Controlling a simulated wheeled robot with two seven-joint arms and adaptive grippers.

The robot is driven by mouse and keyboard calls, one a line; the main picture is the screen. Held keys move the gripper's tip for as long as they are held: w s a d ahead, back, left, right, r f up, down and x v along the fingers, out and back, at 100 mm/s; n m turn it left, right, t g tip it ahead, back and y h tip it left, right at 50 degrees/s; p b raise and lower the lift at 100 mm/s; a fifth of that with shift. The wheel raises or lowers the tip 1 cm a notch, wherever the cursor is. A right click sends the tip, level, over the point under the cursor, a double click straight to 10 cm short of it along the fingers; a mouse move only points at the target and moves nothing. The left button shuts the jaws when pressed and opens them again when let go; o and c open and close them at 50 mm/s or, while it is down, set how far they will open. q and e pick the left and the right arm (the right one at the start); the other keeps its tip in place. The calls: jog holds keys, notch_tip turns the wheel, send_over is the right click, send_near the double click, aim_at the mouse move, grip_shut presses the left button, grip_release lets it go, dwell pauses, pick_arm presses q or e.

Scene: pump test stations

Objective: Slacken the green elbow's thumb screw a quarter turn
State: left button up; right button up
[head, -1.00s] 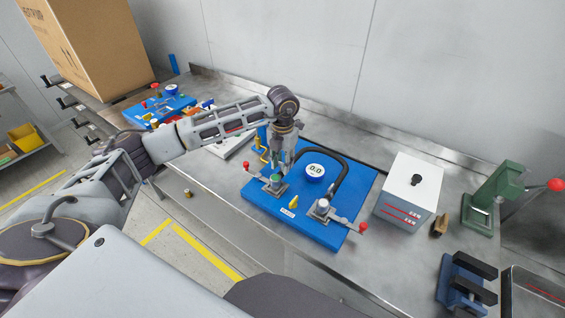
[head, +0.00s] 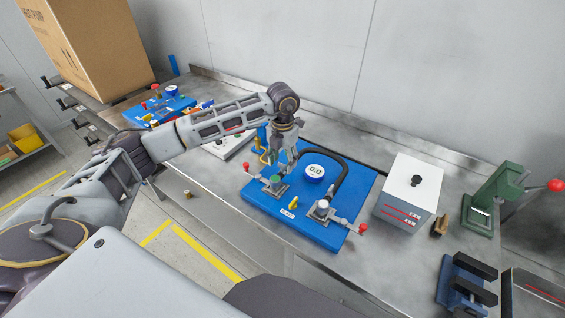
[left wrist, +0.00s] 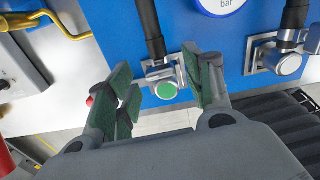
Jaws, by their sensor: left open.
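The green elbow (head: 275,180) is a small metal fitting with a green round face, standing on the left part of the blue board (head: 322,236). In the left wrist view the green face (left wrist: 166,90) lies between the fingers of my left gripper (left wrist: 165,82), with a black hose running into the fitting. My left gripper (head: 280,163) is open, pointing down just above the fitting; no contact shows. I cannot pick out the thumb screw for certain. A red-knobbed lever (head: 247,167) sits beside the elbow, and its knob is partly hidden by a finger in the wrist view.
A round gauge (head: 315,170) and the curved black hose (head: 343,170) stand close behind the elbow. A second metal fitting (head: 321,209) with a red-knobbed lever is at the right. A white box (head: 408,193) and a green press (head: 490,198) stand farther right.

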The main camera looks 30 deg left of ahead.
aim_at(282, 164)
pick_arm(q)
notch_tip(282, 164, up, 11)
dwell(0.6)
jog(key=shift+f, duration=0.1)
dwell(0.5)
